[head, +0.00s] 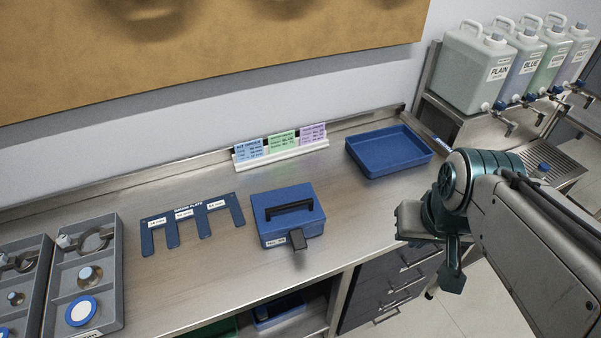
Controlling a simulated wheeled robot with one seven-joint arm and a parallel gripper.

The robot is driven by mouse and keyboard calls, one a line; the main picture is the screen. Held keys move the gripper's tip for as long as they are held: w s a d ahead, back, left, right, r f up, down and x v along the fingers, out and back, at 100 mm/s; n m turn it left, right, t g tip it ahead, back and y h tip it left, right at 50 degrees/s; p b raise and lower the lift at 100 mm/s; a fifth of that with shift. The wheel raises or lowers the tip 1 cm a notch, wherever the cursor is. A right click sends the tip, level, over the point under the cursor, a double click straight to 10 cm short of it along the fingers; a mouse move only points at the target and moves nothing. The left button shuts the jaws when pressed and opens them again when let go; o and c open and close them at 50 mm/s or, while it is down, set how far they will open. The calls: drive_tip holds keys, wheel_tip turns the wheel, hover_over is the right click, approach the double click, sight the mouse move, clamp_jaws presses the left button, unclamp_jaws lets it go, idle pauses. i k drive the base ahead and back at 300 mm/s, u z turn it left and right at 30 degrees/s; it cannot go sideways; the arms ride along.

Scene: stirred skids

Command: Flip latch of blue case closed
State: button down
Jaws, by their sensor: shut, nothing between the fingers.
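The blue case (290,206) sits on the steel counter with its lid down and a black handle (289,209) on top. Its dark latch (297,242) is at the front face, sticking outward and down from the case, not lying flat against it. A small white label is left of the latch. My gripper (432,291) is to the right of the case, beyond the counter's front edge, over the drawers and floor. It is shut and empty, well apart from the case. Its fingertips are small and partly hidden by my wrist.
A blue tray (388,160) is behind and right of the case. A notched blue plate (192,219) lies left of it, and grey bins (108,270) are at far left. A card stand (281,154) is at the wall. Counter between case and right edge is clear.

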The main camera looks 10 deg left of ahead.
sight(297, 237)
drive_tip(key=u, duration=1.2)
drive_tip(key=k, duration=0.25)
drive_tip(key=z, duration=0.2)
